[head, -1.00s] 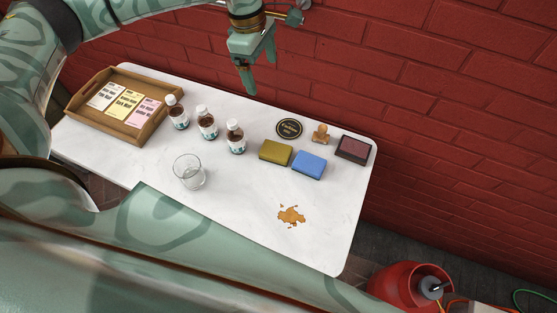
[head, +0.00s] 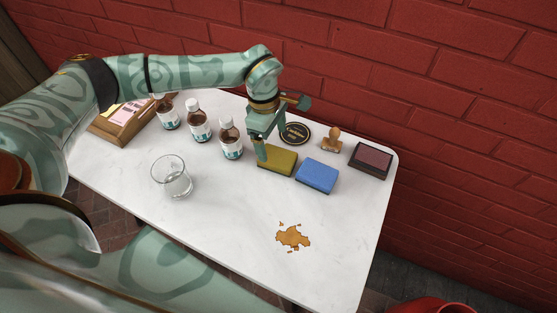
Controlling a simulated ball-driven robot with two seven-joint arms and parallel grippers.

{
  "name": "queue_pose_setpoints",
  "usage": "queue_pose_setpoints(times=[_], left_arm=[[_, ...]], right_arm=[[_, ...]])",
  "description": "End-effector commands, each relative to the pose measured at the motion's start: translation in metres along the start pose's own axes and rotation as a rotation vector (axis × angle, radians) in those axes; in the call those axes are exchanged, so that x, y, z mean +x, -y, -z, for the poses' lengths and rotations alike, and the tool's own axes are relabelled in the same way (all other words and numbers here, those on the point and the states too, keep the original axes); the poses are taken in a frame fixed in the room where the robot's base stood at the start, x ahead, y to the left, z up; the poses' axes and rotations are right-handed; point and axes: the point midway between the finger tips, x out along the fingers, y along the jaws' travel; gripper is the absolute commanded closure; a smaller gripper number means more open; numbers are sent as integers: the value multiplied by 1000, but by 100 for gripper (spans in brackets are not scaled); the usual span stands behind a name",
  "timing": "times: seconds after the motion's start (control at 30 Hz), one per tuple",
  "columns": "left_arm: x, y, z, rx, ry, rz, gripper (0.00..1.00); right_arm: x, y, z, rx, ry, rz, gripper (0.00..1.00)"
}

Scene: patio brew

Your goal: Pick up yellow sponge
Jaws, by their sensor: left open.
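The yellow sponge (head: 277,161) lies flat on the white table, left of the blue sponge (head: 317,176). My left gripper (head: 273,153) points down at the yellow sponge's left and back side, with its fingertips at about the sponge's height. One finger shows in front of the sponge's left end, and the other shows behind it. The jaws are open. Whether the fingers touch the sponge cannot be told. My right gripper is not in view.
Several brown bottles (head: 231,139) stand left of the gripper. A round black coaster (head: 295,133), a wooden stamp (head: 331,140) and an ink pad (head: 370,160) lie behind and right. A glass (head: 173,178) and a brown spill (head: 292,236) are nearer. The wooden tray (head: 121,134) is partly hidden.

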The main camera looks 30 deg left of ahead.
Motion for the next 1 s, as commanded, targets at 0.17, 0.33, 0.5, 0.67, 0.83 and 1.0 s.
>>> queue_pose_setpoints(times=[0.17, 0.33, 0.5, 0.67, 0.83, 1.0], left_arm=[[14, 0, -3, 1, 1, 1, 14], [44, 2, -8, 0, 0, 3, 14], [55, 2, -8, 1, 0, 0, 14], [54, 1, -8, 1, 0, -2, 20], [54, 2, -8, 1, 0, -1, 62], [54, 2, -8, 1, 0, -1, 62]], right_arm=[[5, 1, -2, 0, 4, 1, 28], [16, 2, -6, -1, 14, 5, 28], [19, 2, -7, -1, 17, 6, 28], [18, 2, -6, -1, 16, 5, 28], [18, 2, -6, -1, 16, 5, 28], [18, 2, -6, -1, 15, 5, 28]])
